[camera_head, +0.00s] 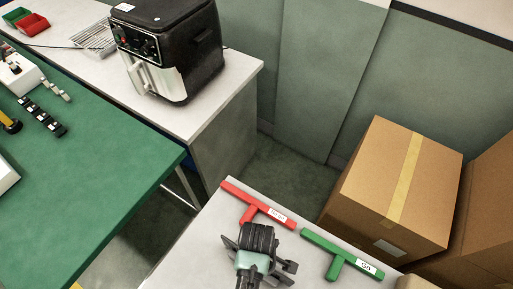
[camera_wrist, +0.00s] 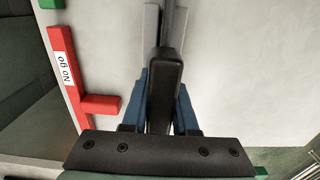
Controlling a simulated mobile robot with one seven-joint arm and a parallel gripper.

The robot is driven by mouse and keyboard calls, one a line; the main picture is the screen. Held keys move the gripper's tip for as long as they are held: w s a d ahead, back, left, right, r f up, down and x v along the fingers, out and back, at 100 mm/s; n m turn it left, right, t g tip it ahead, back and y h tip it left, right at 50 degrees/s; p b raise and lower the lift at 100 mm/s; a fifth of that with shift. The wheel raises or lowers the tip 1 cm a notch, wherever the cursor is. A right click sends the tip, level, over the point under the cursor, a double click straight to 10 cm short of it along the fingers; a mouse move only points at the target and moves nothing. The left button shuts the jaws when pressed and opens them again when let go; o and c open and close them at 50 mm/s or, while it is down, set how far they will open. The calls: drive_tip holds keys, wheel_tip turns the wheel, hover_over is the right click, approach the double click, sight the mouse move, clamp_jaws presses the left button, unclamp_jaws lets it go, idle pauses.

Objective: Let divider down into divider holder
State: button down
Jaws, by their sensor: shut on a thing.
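My gripper (camera_wrist: 161,100) has two blue fingers, which are shut on the black handle of the divider (camera_wrist: 165,65) in the wrist view. A thin dark grey part runs on from the handle to the top edge of the picture. Pale grey uprights (camera_wrist: 151,22) stand on both sides of this part and look like the divider holder; I cannot tell whether the divider is seated between them. In the head view my gripper (camera_head: 262,262) is over the white table, and my wrist hides the divider and most of what lies under it.
On the white table (camera_head: 205,235) lie a red "No go" T-piece (camera_head: 235,193) and a green "Go" T-piece (camera_head: 325,247), on either side of my gripper. A cardboard box (camera_head: 385,190) stands behind. A black fryer (camera_head: 170,45) and a green table (camera_head: 90,170) are at left.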

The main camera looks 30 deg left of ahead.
drive_tip(key=shift+f, duration=0.3)
drive_tip(key=c, duration=0.6)
unclamp_jaws()
wheel_tip(320, 180, up, 13)
drive_tip(key=shift+b, duration=0.35)
